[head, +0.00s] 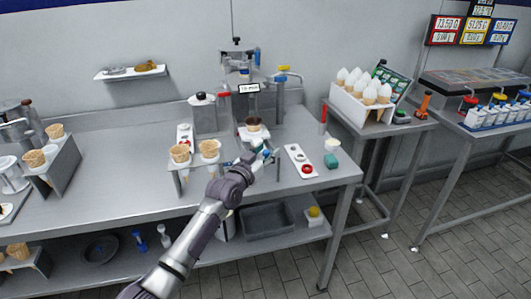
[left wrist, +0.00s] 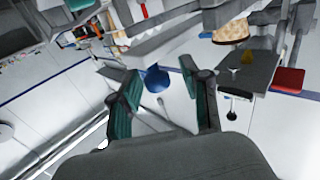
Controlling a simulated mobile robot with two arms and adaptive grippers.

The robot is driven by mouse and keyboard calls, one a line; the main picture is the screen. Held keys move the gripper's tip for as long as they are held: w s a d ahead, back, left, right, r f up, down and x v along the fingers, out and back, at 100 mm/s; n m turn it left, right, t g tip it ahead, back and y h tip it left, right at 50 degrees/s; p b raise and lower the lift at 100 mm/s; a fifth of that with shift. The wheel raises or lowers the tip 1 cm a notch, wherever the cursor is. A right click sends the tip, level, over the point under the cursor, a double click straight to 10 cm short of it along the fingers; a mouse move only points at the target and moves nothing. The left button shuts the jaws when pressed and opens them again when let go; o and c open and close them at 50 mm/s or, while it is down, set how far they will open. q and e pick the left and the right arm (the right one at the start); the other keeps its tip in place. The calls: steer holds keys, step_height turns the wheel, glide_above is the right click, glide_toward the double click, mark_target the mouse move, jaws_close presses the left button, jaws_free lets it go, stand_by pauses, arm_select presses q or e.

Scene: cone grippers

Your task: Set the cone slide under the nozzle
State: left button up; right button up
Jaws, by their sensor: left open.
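The cone slide (head: 253,136) stands at the front of the dispensing machine (head: 240,70), with a waffle cone (head: 253,124) upright in it. The cone also shows in the left wrist view (left wrist: 232,32). The nozzle area is below the machine's small label (head: 248,88); I cannot tell how the cone lines up with it. My left gripper (head: 267,157) is just in front of the slide. In the left wrist view my left gripper (left wrist: 163,98) is open, with a blue round knob (left wrist: 157,79) showing between its fingers, apparently beyond the tips. My right gripper is not in view.
A stand with two cones (head: 190,160) is left of my gripper. A white tray with a red-ringed piece (head: 300,160) and a teal block (head: 331,161) are to the right. The left of the table is partly clear.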

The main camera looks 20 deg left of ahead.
arm_select(q)
steer(key=shift+s+a+f, duration=0.1)
steer(key=shift+s, duration=0.45)
steer(key=s+a, duration=0.2)
steer(key=s, duration=0.8)
steer(key=shift+s, duration=0.35)
steer(key=shift+a, duration=0.1)
